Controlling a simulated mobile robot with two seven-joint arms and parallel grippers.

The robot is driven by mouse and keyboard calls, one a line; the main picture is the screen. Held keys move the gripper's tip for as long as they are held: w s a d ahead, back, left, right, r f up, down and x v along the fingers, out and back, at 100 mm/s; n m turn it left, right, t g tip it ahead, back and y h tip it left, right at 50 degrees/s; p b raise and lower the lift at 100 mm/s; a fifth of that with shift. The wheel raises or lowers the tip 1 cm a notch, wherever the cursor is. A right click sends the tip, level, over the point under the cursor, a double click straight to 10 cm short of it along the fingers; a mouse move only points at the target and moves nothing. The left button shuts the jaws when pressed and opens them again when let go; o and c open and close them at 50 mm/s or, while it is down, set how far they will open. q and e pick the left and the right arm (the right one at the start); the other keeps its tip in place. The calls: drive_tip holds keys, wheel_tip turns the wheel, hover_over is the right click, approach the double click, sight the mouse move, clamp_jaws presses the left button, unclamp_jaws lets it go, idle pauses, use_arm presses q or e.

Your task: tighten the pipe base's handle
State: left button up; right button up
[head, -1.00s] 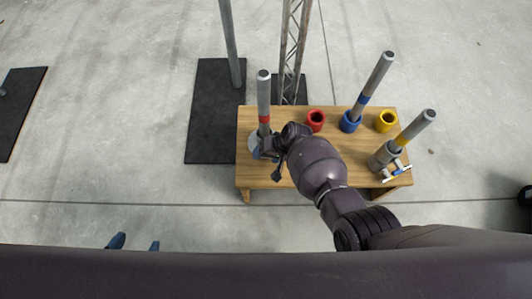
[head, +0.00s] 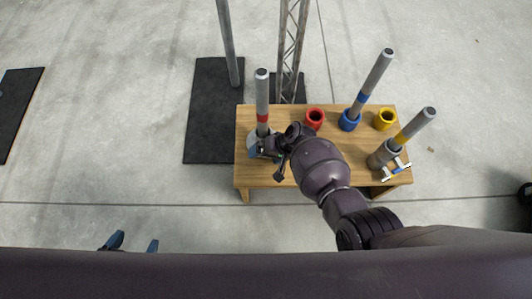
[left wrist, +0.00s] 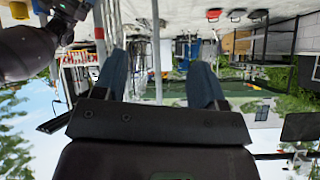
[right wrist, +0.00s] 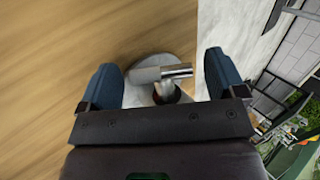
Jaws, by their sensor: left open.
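The pipe base with a red-banded grey pipe (head: 262,90) stands at the left end of the wooden table (head: 340,170). Its round foot (head: 252,140) is partly hidden by my right gripper (head: 266,152). In the right wrist view, the base's metal handle (right wrist: 160,73) lies between the fingers of my right gripper (right wrist: 165,80), over the pale round foot (right wrist: 150,95). The fingers are apart, with small gaps at both ends of the handle. My left gripper (head: 133,244) is open and empty at the bottom left, away from the table; its spread fingers also show in the left wrist view (left wrist: 160,75).
A blue base with a pipe (head: 350,121), a red cup (head: 315,118) and a yellow cup (head: 386,119) stand along the table's back. A grey base with a yellow-banded pipe (head: 385,155) and silver handle stands at the right. A black mat (head: 205,120) lies left of the table.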

drive_tip(key=shift+w+d+r, duration=0.1)
drive_tip(key=shift+d+r, duration=0.05)
drive_tip(key=shift+r, duration=0.15)
use_arm(q)
drive_tip(key=s+p, duration=0.1)
drive_tip(key=p, duration=0.1)
drive_tip(key=s+a+n+p, duration=0.1)
drive_tip(key=p, duration=0.1)
drive_tip(key=shift+a+r+n+g+y+p, duration=0.1)
drive_tip(key=shift+r+n+g+y+p, duration=0.1)
drive_tip(key=shift+n+g+y+p, duration=0.15)
use_arm(e)
drive_tip(key=v, duration=1)
drive_tip(key=shift+c, duration=0.3)
